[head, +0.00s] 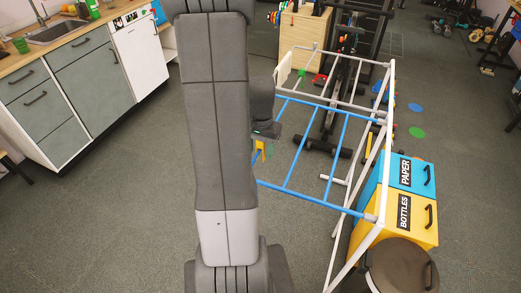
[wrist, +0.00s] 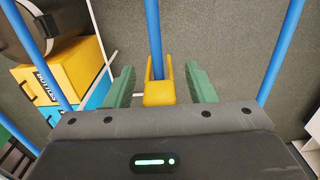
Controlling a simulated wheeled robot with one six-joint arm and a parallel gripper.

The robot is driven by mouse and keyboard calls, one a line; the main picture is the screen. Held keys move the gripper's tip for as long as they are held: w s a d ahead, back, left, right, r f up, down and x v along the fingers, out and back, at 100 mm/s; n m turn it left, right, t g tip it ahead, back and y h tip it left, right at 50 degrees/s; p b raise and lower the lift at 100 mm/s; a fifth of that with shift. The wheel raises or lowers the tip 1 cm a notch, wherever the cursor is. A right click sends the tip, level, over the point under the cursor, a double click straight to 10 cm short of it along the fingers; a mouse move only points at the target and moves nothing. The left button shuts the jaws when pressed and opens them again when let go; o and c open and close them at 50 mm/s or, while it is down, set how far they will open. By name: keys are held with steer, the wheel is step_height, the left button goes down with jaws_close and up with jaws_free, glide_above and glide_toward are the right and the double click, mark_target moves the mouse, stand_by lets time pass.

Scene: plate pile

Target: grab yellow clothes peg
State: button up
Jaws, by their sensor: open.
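The yellow clothes peg (wrist: 160,93) sits between the two green fingers of my gripper (wrist: 160,72) in the wrist view. Its two prongs straddle a blue rail (wrist: 153,30) of the drying rack. The gripper is open, with a gap between each finger and the peg. In the head view a small yellow part of the peg (head: 259,147) shows beside the rack's left end, just below my gripper (head: 265,132). My arm hides much of that area.
The white and blue drying rack (head: 325,205) stands right of my arm. A blue paper bin (head: 425,165) and yellow bottles bin (head: 424,210) stand beyond it, with a round dark lid (head: 400,270) in front. Kitchen cabinets (head: 75,75) line the left. Floor between is clear.

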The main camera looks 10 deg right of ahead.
steer(key=shift+f, duration=0.25)
steer(key=shift+c, duration=0.4)
steer(key=c, duration=1)
steer(key=shift+o, duration=0.2)
